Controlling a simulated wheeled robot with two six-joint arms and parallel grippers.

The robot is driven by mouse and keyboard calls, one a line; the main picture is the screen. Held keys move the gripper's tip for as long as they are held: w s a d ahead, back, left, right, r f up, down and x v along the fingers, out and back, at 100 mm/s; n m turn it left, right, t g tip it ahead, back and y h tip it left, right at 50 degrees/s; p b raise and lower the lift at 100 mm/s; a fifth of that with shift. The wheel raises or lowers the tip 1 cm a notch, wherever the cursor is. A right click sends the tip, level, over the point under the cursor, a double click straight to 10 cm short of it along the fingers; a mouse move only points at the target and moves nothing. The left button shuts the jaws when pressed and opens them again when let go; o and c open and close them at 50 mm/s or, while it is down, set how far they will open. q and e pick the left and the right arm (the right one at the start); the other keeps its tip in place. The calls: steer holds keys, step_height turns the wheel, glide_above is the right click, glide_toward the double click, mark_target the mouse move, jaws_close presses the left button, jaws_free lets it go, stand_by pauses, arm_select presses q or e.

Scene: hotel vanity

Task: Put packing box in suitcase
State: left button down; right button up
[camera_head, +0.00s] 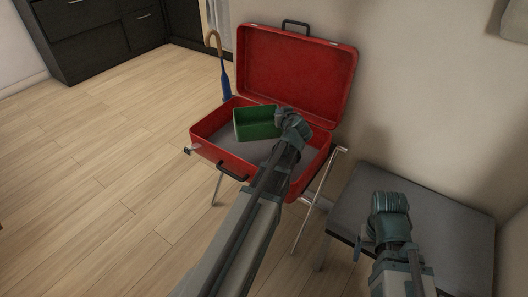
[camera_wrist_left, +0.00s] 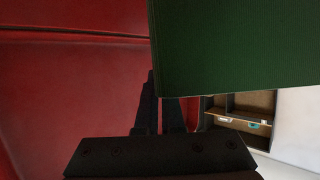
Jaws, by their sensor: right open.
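The packing box is a green, open-topped box (camera_head: 257,122) over the grey floor of the open red suitcase (camera_head: 240,166), near its back wall. It looks slightly tilted; I cannot tell whether it rests on the floor. My left gripper (camera_head: 287,117) reaches in at the box's right end. In the left wrist view the box (camera_wrist_left: 238,48) fills the upper right, and the dark fingers (camera_wrist_left: 163,112) sit at its edge, close together and partly hidden by it. Whether they grip its wall is unclear. My right gripper (camera_head: 370,236) is open, over the grey bench.
The suitcase lid (camera_head: 297,72) stands open against the wall. The suitcase sits on a rack with thin metal legs (camera_head: 316,205). A grey bench (camera_head: 450,235) stands to the right. A blue umbrella (camera_head: 226,80) stands behind the suitcase at left. The wooden floor at left is clear.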

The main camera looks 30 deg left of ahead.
arm_select(q)
steer(key=f+b, duration=0.7)
steer(key=w+f+b, duration=0.1)
steer(key=f+b, duration=0.3)
steer(key=shift+f, duration=0.2)
steer(key=shift+r, duration=0.15)
arm_select(e)
step_height(320, 180, down, 11)
steer(key=w, duration=0.1)
steer(key=shift+a+f, duration=0.1)
steer(key=shift+f, duration=0.1)
arm_select(q)
steer(key=c, duration=1.5)
jaws_free()
steer(key=shift+f, duration=0.2)
steer(key=o, duration=0.5)
steer(key=shift+c, duration=0.2)
steer(key=shift+r, duration=0.1)
